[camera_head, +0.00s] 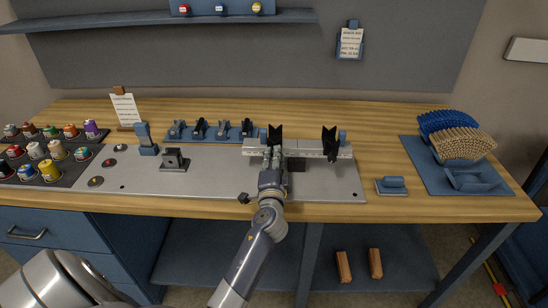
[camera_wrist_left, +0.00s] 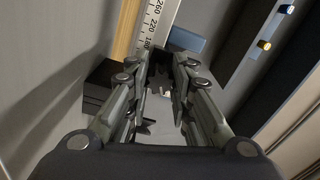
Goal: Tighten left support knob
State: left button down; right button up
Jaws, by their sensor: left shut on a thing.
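The left support (camera_head: 275,138) is a black V-shaped holder standing upright on a pale scaled rail (camera_head: 311,149). The right support (camera_head: 330,143) is a matching black V-shape farther along the rail. My left gripper (camera_head: 271,157) reaches in from the front and is at the front of the left support. Its fingers are close together around the left support knob, which they hide almost fully. In the left wrist view the fingers (camera_wrist_left: 163,90) point at the support, beside the rail's scale (camera_wrist_left: 152,27). My right gripper is not in view.
The rail stands on a grey plate (camera_head: 218,180) on the wooden bench. A small black bracket (camera_head: 174,160) is to the left. A row of dark clamps (camera_head: 211,130) is behind. Paint jars (camera_head: 48,170) are far left.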

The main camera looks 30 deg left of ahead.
pick_arm(q)
jog(key=m, duration=0.3)
jog(key=shift+r+p, duration=0.1)
jog(key=shift+p, duration=0.25)
jog(key=m+p, duration=0.1)
jog(key=m, duration=0.2)
jog(key=shift+m, duration=0.3)
jog(key=m+p, duration=0.1)
jog(key=m, duration=0.2)
jog(key=shift+m+p, duration=0.3)
jog(key=shift+p, duration=0.1)
jog(key=m+p, duration=0.2)
jog(key=m, duration=0.1)
jog(key=shift+r+m, duration=0.1)
jog(key=shift+m, duration=0.2)
jog(key=m+p, duration=0.2)
jog(key=m, duration=0.1)
jog(key=shift+m, duration=0.4)
jog(key=m+p, duration=0.2)
jog(key=m, duration=0.1)
jog(key=m+p, duration=0.2)
jog(key=m, duration=0.2)
jog(key=shift+m+p, duration=0.3)
jog(key=shift+p, duration=0.1)
jog(key=shift+f+m+p, duration=0.2)
jog(key=shift+m+p, duration=0.35)
jog(key=shift+m, duration=0.55)
